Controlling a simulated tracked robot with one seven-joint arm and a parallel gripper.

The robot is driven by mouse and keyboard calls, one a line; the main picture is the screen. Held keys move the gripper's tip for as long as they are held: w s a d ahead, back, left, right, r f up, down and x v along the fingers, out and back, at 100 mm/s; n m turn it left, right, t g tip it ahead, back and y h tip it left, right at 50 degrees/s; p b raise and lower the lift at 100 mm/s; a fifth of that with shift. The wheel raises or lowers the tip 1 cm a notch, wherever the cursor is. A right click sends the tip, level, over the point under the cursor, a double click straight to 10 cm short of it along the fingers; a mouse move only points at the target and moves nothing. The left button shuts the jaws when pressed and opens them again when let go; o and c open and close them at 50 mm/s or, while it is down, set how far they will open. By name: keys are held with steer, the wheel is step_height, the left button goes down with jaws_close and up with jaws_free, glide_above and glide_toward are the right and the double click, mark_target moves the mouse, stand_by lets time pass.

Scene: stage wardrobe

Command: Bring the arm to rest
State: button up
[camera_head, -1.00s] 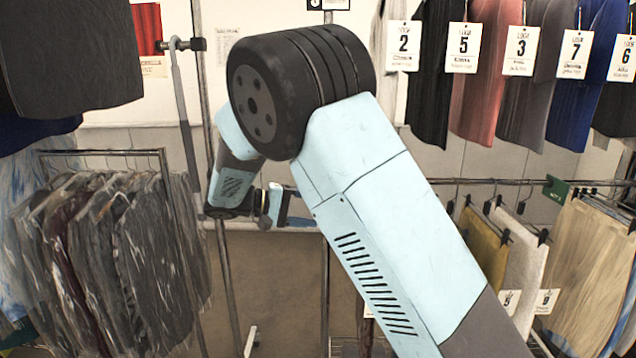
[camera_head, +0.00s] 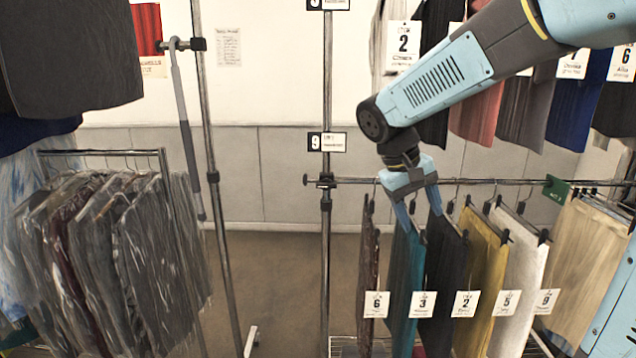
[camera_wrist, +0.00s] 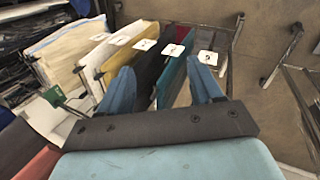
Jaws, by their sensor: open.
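My gripper (camera_head: 416,222) is in the head view, right of centre, pointing down with its two light-blue fingers spread. It is open and no garment shows held between the fingers. It hangs in front of the lower right rail, by the teal garment (camera_head: 401,285) and the black garment (camera_head: 445,275). I cannot tell whether it touches them. In the wrist view my gripper (camera_wrist: 160,95) shows both blue fingers apart, with the teal garment (camera_wrist: 172,82) between and beyond them. My pale-blue arm runs from the upper right of the head view.
Tagged garments, including a mustard one (camera_head: 478,275) and a white one (camera_head: 520,275), hang on the lower rail (camera_head: 480,181). Numbered garments hang above, near my arm. Plastic-covered garments (camera_head: 110,260) fill the left rack. The floor (camera_head: 270,270) between the racks is clear.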

steer(key=s+d+r+m+t+y, duration=0.1)
steer(key=s+d+m+t+y, duration=0.1)
steer(key=s, duration=1.4)
steer(key=d+t+y, duration=0.1)
steer(key=t+y, duration=0.1)
steer(key=t, duration=0.1)
steer(key=shift+d+r+y, duration=0.2)
steer(key=shift+r+y, duration=0.2)
